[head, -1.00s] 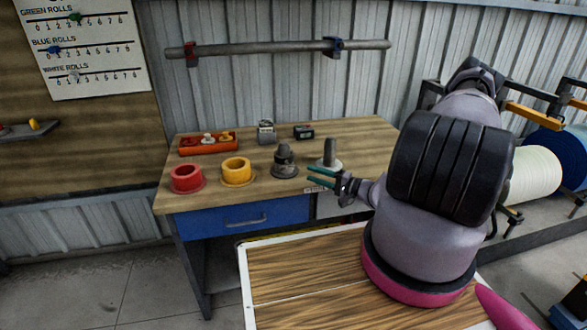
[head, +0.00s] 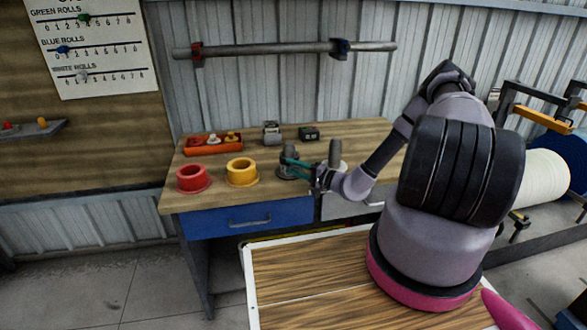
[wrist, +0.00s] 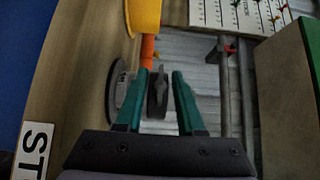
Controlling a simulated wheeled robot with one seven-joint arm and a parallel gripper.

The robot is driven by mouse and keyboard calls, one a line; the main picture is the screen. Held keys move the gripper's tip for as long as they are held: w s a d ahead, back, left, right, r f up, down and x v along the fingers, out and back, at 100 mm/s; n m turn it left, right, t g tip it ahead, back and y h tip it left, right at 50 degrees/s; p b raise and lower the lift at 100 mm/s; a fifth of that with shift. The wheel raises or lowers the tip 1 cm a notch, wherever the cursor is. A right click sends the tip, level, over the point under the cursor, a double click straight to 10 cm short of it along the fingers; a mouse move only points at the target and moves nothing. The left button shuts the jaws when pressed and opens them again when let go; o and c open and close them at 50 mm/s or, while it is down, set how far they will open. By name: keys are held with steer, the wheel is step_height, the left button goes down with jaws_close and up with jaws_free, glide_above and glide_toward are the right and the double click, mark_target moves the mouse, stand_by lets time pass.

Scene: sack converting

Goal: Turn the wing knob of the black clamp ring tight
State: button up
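The black clamp ring (head: 289,152) is on a dark stand with a round base on the bench, partly hidden behind my fingers in the head view. In the wrist view a thin dark piece (wrist: 158,97), which looks like its wing knob, lies between my two teal fingers. My gripper (head: 287,167) is at the stand from the right; it also shows in the wrist view (wrist: 161,76). The fingers are apart, with the dark piece close to the left one and a gap at the right one. The stand's grey round base (wrist: 119,93) lies just left of the fingers.
A yellow ring (head: 242,172) and a red ring (head: 193,179) stand left on the bench (head: 360,135). An orange tray (head: 205,149) and two small devices stand behind. A grey post (head: 335,153) rises just right of my gripper. A pipe runs along the wall.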

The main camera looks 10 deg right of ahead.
steer(key=shift+c, duration=0.3)
jaws_close()
steer(key=shift+m+t+y, duration=0.4)
steer(key=shift+m, duration=0.2)
steer(key=shift+o, duration=0.3)
jaws_free()
